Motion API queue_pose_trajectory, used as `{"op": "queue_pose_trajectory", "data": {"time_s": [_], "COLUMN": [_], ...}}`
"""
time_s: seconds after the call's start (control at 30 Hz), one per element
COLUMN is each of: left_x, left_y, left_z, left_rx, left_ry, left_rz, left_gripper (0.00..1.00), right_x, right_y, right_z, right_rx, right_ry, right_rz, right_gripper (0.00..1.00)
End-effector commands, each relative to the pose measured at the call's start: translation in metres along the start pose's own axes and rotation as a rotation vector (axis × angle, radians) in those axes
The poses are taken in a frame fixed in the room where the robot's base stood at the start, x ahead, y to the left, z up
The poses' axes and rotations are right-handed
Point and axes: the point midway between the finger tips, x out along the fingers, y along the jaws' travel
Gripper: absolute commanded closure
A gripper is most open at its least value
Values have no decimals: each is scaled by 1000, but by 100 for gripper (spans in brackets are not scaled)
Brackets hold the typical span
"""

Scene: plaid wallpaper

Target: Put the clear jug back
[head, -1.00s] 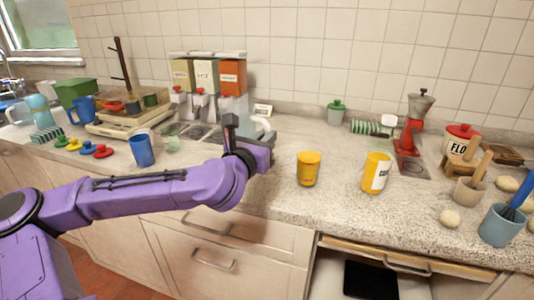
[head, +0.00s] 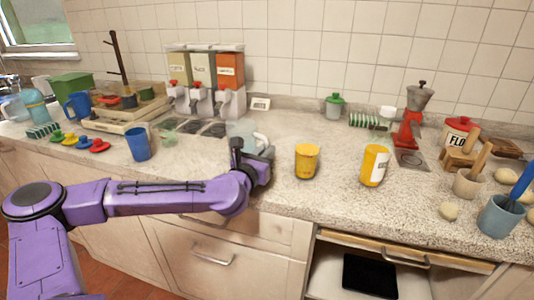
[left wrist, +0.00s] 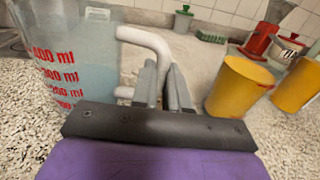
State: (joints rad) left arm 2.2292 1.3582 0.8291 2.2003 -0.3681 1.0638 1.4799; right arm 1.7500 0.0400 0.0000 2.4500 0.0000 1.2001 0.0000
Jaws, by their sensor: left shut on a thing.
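The clear jug (head: 240,130) is a bluish see-through measuring jug in front of the right-hand dispenser. In the left wrist view the jug (left wrist: 80,60) shows red ml marks and a white handle (left wrist: 148,42). My left gripper (head: 252,150) is at the jug's near right side. In the left wrist view its fingers (left wrist: 163,85) are close together on the handle. The jug looks upright and low at the counter; its base is partly hidden, so I cannot tell if it touches. My right gripper is not in view.
Three dispensers (head: 203,75) stand behind the jug. A blue cup (head: 138,145) is to the left. Two yellow tins (head: 307,161) (head: 374,166) stand to the right. A small white card (head: 260,104) is behind.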

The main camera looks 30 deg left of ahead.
Motion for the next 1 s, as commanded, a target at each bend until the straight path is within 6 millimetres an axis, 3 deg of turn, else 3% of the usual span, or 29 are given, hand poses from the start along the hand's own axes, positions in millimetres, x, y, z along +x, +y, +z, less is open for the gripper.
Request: {"op": "queue_pose_trajectory", "data": {"time_s": [0.03,0.1,0.13,0.47,0.57,0.73,0.8,1.0], "left_x": [0,0,0,0,-16,-64,-70,-94], "left_y": [0,0,0,0,1,0,1,0], "left_z": [-2,-1,-1,5,2,2,14,15], "left_rx": [0,0,0,0,-5,-9,1,4], "left_ry": [0,0,0,0,0,-2,8,10], "left_rz": [0,0,0,0,2,1,4,6], "left_gripper": [83,60,57,57,57,57,57,57], "right_x": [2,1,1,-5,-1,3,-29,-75], "right_y": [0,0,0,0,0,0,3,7], "right_z": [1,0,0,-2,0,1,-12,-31], "right_rx": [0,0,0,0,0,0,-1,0], "right_ry": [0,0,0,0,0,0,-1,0], "right_rz": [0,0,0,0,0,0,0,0], "right_gripper": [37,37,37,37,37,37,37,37]}}
